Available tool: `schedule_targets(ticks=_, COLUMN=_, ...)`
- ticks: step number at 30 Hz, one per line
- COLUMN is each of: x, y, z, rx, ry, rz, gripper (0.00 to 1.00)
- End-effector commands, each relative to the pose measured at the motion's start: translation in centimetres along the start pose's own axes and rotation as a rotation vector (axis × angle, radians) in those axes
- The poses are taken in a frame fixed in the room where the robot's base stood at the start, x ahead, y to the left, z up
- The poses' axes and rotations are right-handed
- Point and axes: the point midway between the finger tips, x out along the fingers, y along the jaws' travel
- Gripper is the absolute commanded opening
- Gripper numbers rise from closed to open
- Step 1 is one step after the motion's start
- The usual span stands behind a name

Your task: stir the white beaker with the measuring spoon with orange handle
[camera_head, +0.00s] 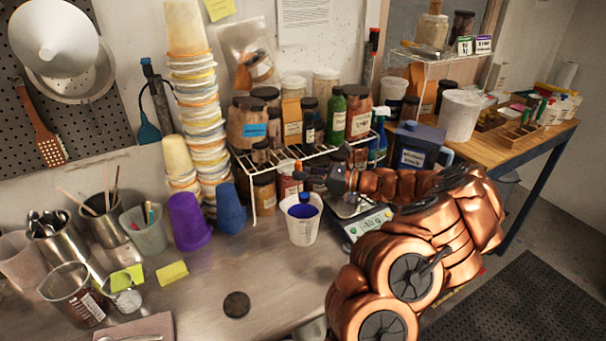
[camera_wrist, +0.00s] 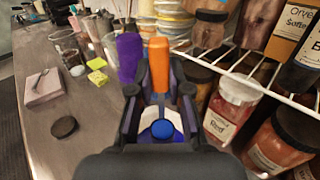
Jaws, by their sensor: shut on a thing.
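The measuring spoon's orange handle (camera_wrist: 158,62) stands upright between the two fingers of my gripper (camera_wrist: 159,84) in the wrist view. My gripper is shut on it. The white beaker (camera_head: 303,232) stands upright on the metal table in the head view, with blue content inside. It also shows in the wrist view (camera_wrist: 145,132), just below and between my fingers. In the head view my gripper (camera_head: 328,178) is above and slightly right of the beaker. I cannot tell whether the spoon touches the blue content.
A wire rack (camera_head: 300,152) with jars stands close behind the beaker. A scale (camera_head: 368,222) is to its right, partly behind my arm. Blue (camera_head: 230,210) and purple (camera_head: 189,222) cups stand left. A dark disc (camera_head: 237,305) lies in front, with bare table around it.

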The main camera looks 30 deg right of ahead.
Motion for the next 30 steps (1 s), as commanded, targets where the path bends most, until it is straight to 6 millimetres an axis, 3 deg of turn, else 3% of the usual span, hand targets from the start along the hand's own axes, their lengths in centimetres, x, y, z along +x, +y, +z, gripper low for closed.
schedule_targets(ticks=8, x=0.0, y=0.0, z=0.4, rx=-0.001, ry=-0.001, rz=0.0, gripper=0.0)
schedule_targets(ticks=30, x=-0.1, y=0.0, z=7.4, rx=-0.002, ry=0.0, rz=-0.001, gripper=0.0)
